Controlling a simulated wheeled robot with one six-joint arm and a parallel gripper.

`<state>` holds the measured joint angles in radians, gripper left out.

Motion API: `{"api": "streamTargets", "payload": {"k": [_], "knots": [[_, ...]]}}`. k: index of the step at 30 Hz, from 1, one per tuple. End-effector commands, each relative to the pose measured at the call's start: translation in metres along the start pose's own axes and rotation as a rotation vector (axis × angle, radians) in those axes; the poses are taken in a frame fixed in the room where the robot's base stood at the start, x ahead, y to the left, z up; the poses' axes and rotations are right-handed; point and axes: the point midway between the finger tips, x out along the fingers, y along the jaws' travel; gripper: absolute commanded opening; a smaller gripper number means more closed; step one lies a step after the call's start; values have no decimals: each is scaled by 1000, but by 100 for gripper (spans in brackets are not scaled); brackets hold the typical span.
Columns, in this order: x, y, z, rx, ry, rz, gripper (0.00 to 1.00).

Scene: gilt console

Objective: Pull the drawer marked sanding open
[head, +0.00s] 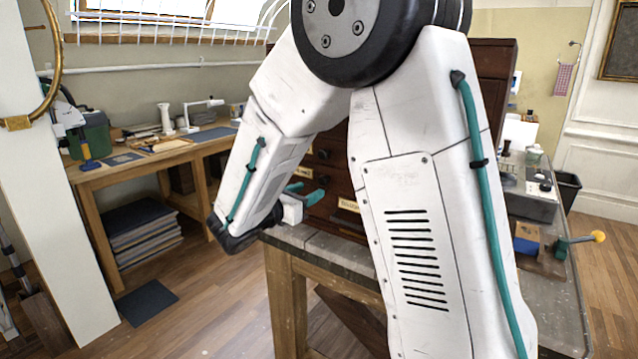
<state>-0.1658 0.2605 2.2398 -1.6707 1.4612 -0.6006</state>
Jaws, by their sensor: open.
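A dark wooden drawer cabinet (497,58) stands on the workbench, mostly hidden behind my arm. A few drawer fronts with pale labels show between my arm links. The lowest visible label (348,205) is partly cut off by my arm, and its word is too small to read surely. I cannot tell which drawer is marked sanding. No drawer visibly stands out. My gripper (307,192) has teal fingers, which are apart with nothing seen between them. It is just in front of the lower left drawers; I cannot tell whether it touches them.
The grey-topped workbench (318,243) runs under the cabinet. A second wooden bench (160,160) with tools stands at the left wall. A white pillar (50,180) is at far left. Floor shows between them.

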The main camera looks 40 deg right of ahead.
Motion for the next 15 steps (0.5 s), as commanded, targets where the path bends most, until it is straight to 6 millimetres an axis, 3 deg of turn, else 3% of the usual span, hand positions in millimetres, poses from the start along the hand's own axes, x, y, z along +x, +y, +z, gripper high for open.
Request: {"api": "streamTargets", "payload": {"k": [5, 15], "knots": [[8, 13, -4, -41, -30, 38, 46], [61, 14, -2, -39, -29, 36, 46]]}}
